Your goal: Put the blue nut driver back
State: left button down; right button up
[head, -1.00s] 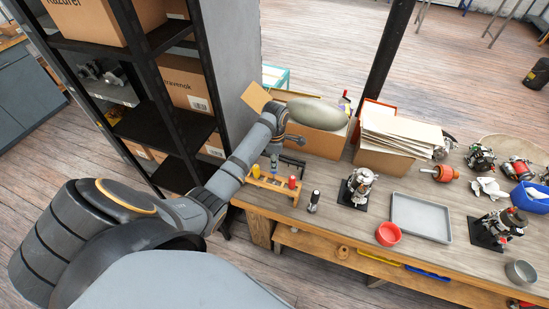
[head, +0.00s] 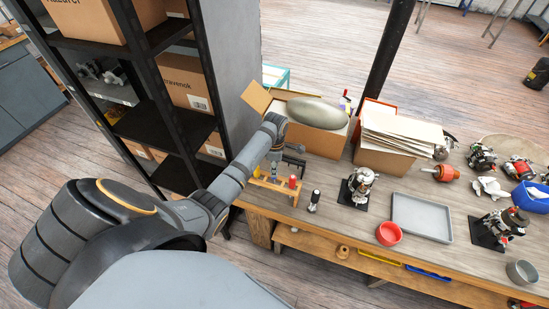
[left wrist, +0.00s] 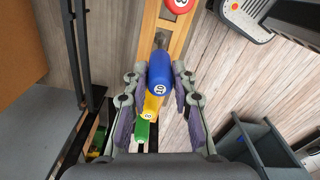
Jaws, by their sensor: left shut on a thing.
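The blue nut driver (left wrist: 160,72) has a blue handle marked 10 and sits between the fingers of my left gripper (left wrist: 159,80), which is shut on it. The wooden rack (left wrist: 181,32) lies beneath the driver. Red (left wrist: 180,4), yellow (left wrist: 151,107) and green (left wrist: 143,130) drivers line up with it. In the head view my left gripper (head: 274,151) is over the rack (head: 270,187), with the blue driver (head: 273,168) below it, upright between yellow and red handles. I cannot tell how far its shaft is in the rack. My right gripper is out of view.
A black-handled tool (head: 314,199) stands on the bench right of the rack. An alternator on a black stand (head: 360,187), a red bowl (head: 388,234) and a grey tray (head: 421,217) are farther right. A cardboard box (head: 322,143) stands behind; a shelf unit (head: 170,120) is at left.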

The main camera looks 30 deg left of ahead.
pick_arm(q)
jog(key=shift+f, duration=0.9)
jog(key=shift+f, duration=0.4)
jog(key=c, duration=1)
grip_release()
